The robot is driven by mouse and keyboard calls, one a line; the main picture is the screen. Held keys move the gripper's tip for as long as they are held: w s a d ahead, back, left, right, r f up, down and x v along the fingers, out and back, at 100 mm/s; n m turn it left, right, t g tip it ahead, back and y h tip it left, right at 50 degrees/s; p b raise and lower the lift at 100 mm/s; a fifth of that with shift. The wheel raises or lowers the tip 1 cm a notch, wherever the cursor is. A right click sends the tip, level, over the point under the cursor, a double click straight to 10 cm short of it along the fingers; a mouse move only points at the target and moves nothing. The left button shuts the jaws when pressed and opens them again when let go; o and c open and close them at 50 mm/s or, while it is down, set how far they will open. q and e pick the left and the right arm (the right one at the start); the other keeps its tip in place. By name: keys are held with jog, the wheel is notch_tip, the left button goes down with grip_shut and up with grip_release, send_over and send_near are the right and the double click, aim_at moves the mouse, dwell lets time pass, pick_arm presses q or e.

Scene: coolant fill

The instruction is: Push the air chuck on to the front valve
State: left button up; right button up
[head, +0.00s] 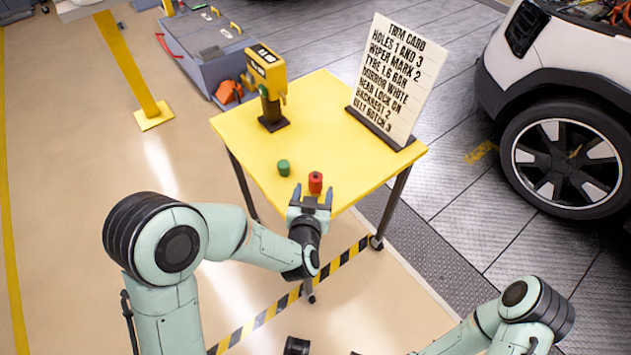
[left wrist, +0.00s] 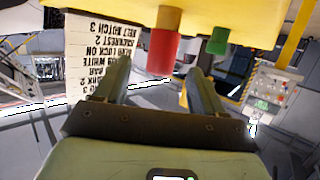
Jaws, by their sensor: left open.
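In the left wrist view, which looks upside down, the red cylinder (left wrist: 163,52) shows just beyond the gap between the open fingers (left wrist: 158,72). I cannot tell which item is the air chuck. The car's wheel (head: 566,165) is at the right; no valve can be made out on it.
A yellow device (head: 267,82) on a dark stand is at the table's back left. A lettered white card (head: 394,75) stands at the right side. A grey cart (head: 205,45) is behind, beside a yellow post (head: 130,65). Open floor lies left of the table.

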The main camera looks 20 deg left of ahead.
aim_at(315, 185)
pick_arm(q)
jog(key=x, duration=0.5)
jog(key=shift+w+a+f, duration=0.15)
jog(key=shift+w, duration=0.2)
jog(key=c, duration=1.1)
